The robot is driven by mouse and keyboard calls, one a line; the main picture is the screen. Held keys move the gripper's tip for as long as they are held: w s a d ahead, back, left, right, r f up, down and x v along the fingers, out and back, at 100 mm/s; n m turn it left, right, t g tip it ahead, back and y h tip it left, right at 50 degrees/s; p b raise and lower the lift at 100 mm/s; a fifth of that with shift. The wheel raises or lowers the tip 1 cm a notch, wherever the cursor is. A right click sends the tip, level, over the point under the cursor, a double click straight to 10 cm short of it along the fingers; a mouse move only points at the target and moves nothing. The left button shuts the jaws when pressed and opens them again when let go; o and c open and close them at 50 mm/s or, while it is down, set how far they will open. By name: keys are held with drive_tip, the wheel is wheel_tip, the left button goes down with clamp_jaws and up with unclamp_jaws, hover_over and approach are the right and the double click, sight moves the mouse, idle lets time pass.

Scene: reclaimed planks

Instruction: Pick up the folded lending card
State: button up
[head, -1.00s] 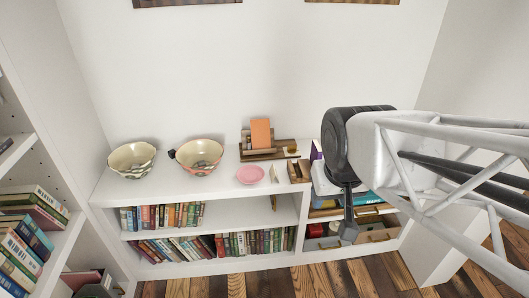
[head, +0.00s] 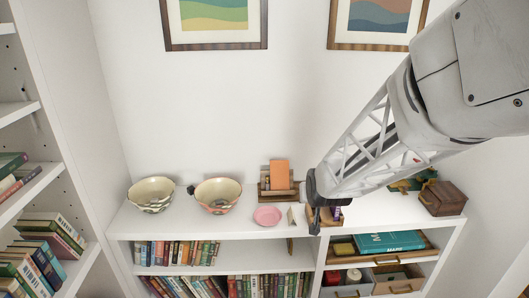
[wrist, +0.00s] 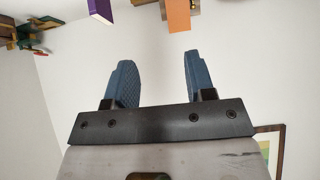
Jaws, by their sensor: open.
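A small pale folded card (head: 292,216) stands like a tent on the white shelf top, just right of a pink plate (head: 267,216); I take it to be the lending card. My gripper (head: 315,222) shows dark and small at the end of my arm, just right of the card in the picture and apart from it. In the wrist view my gripper (wrist: 156,70) has its two blue fingers spread with nothing between them. I cannot make out the card in the wrist view.
Two patterned bowls (head: 152,193) (head: 217,194) stand left on the shelf top (head: 180,222). An orange block (head: 279,173) stands in a wooden holder behind the card. A wooden box (head: 443,197) is at the right end. A purple item (wrist: 96,16) shows in the wrist view.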

drive_tip(key=w+a+f+t, duration=0.1)
drive_tip(key=w+f+t, duration=0.2)
drive_tip(key=w+f, duration=0.65)
drive_tip(key=w+f+t, duration=0.4)
drive_tip(key=w+f, duration=0.3)
drive_tip(key=f, duration=0.5)
drive_tip(key=t, duration=0.2)
approach(292, 213)
drive_tip(key=shift+w+a+f, duration=0.1)
drive_tip(key=shift+w+a, duration=0.1)
drive_tip(key=shift+w, duration=0.95)
drive_tip(key=shift+w, duration=0.1)
drive_tip(key=shift+w, duration=1.2)
drive_tip(key=shift+w+d, duration=0.1)
drive_tip(key=shift+w, duration=1.2)
drive_tip(key=shift+w+d, duration=0.15)
drive_tip(key=shift+w, duration=1.15)
clamp_jaws()
